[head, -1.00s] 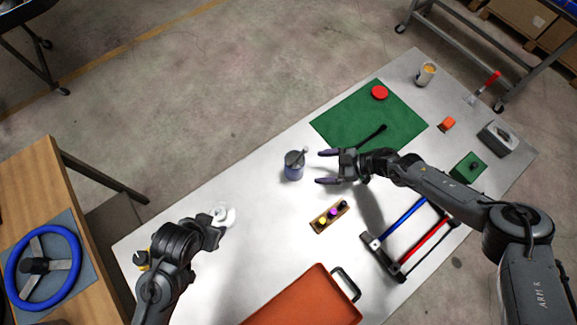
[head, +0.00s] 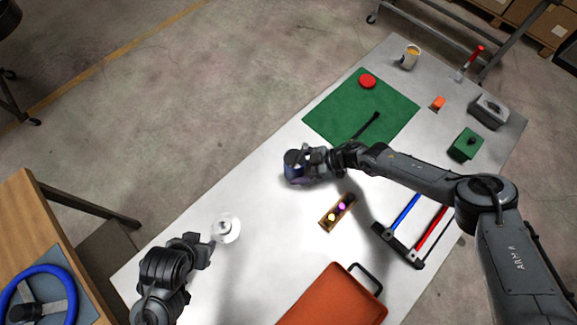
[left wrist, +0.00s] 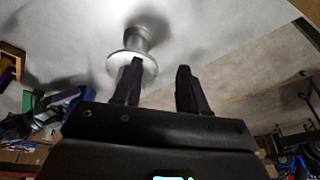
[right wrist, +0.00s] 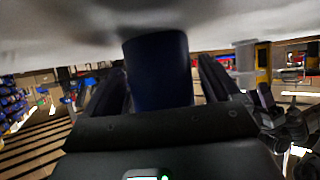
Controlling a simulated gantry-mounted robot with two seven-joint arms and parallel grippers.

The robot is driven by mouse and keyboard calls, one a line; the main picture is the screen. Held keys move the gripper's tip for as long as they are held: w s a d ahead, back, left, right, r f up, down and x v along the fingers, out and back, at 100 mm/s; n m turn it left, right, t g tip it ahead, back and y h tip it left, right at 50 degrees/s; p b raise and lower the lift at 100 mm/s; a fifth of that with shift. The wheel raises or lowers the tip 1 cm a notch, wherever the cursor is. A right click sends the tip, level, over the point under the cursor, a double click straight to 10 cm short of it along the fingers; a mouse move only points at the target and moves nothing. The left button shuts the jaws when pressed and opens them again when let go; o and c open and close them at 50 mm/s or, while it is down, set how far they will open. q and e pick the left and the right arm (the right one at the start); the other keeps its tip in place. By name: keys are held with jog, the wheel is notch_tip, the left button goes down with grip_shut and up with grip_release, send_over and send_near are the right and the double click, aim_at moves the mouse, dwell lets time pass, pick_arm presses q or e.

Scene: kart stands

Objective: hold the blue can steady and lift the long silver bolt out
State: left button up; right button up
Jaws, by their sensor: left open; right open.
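The blue can (head: 292,170) stands on the pale table. My right gripper (head: 301,166) is at the can with its fingers on either side, open. In the right wrist view the can's dark blue wall (right wrist: 158,72) fills the space between the fingers (right wrist: 160,85). The long silver bolt cannot be made out now; the can's inside is mostly hidden by my right gripper. My left gripper (head: 207,242) is open and empty, at the left part of the table, well away from the can.
A white-silver spool-like piece (head: 226,228) stands just beyond my left gripper; it also shows in the left wrist view (left wrist: 145,32). A small wooden block with coloured pegs (head: 337,212), an orange-red case (head: 330,298) and a green mat (head: 345,108) lie around. Table between spool and can is clear.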

jog(key=shift+a+f, duration=0.15)
jog(key=shift+a, duration=0.05)
pick_arm(q)
jog(key=shift+a+f, duration=0.1)
pick_arm(e)
jog(key=shift+c, duration=0.3)
jog(key=c, duration=0.8)
pick_arm(q)
jog(key=shift+c, duration=0.7)
pick_arm(e)
jog(key=shift+o, duration=0.2)
